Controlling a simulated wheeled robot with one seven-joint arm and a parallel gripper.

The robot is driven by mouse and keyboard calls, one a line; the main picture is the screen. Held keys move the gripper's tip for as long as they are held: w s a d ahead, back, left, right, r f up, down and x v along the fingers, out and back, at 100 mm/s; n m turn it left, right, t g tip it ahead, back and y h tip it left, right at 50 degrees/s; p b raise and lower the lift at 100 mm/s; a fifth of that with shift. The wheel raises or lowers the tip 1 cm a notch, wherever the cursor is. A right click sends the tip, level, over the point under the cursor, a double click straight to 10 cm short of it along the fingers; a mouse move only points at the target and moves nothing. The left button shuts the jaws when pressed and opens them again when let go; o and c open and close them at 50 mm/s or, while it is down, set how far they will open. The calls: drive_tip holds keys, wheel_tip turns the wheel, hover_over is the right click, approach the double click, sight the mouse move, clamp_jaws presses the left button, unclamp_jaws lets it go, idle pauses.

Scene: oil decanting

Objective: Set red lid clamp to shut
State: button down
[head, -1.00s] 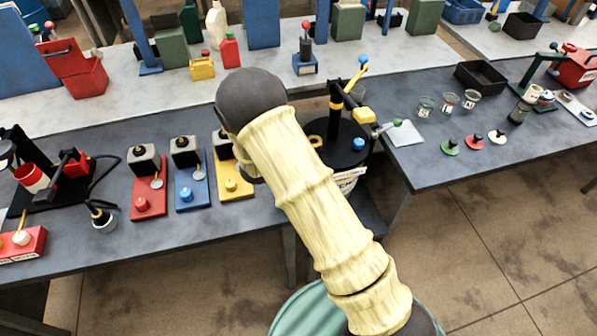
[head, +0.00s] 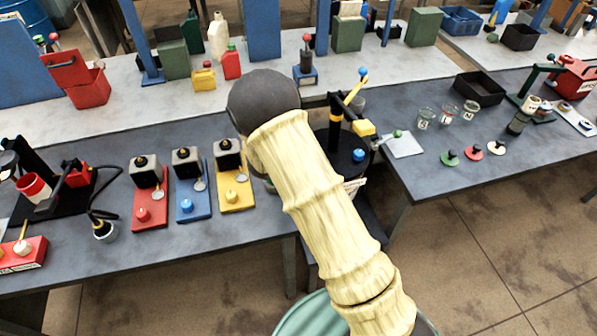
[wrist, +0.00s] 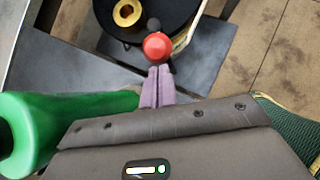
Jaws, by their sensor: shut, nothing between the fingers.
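In the wrist view a red ball knob (wrist: 157,47), likely the red lid clamp's, stands at the near edge of a round black lid (wrist: 112,32). My gripper (wrist: 160,69) has its two purple fingers together, with nothing between them. The fingertips are right below the knob in the picture; I cannot tell whether they touch it. In the head view the black lid (head: 348,152) is partly behind my arm, with a blue knob (head: 358,155) on it. The red knob and my gripper are hidden there. The clamp's setting cannot be told.
A brass ring (wrist: 127,12) sits on the lid. A yellow block (head: 363,128) and a blue-tipped yellow lever (head: 355,88) rise beside it. Red, blue and yellow stands (head: 236,190) are left of my arm. Glass cups (head: 448,113) and small lids (head: 473,152) stand right.

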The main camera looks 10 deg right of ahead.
wheel_tip(320, 180, up, 9)
drive_tip(key=s+a+p, duration=0.2)
drive_tip(key=p, duration=0.5)
drive_tip(key=shift+s+a+r, duration=0.15)
drive_tip(key=shift+s+a, duration=0.15)
drive_tip(key=s+d+r+m+g+y+b, duration=0.1)
drive_tip(key=s+d+r+m, duration=0.2)
drive_tip(key=s+m, duration=0.4)
drive_tip(key=s+d+r+m+g+y+b, duration=0.1)
drive_tip(key=s+d+r+m+y, duration=0.1)
drive_tip(key=s+d+r+m, duration=0.2)
drive_tip(key=s+d+r+m+g+y+b, duration=0.1)
drive_tip(key=s+d+r+m, duration=0.3)
drive_tip(key=s+m, duration=0.6)
drive_tip(key=m+y, duration=0.1)
drive_tip(key=m, duration=0.4)
drive_tip(key=shift+s+r+m, duration=0.15)
drive_tip(key=shift+s+m, duration=0.15)
drive_tip(key=shift+s, duration=0.1)
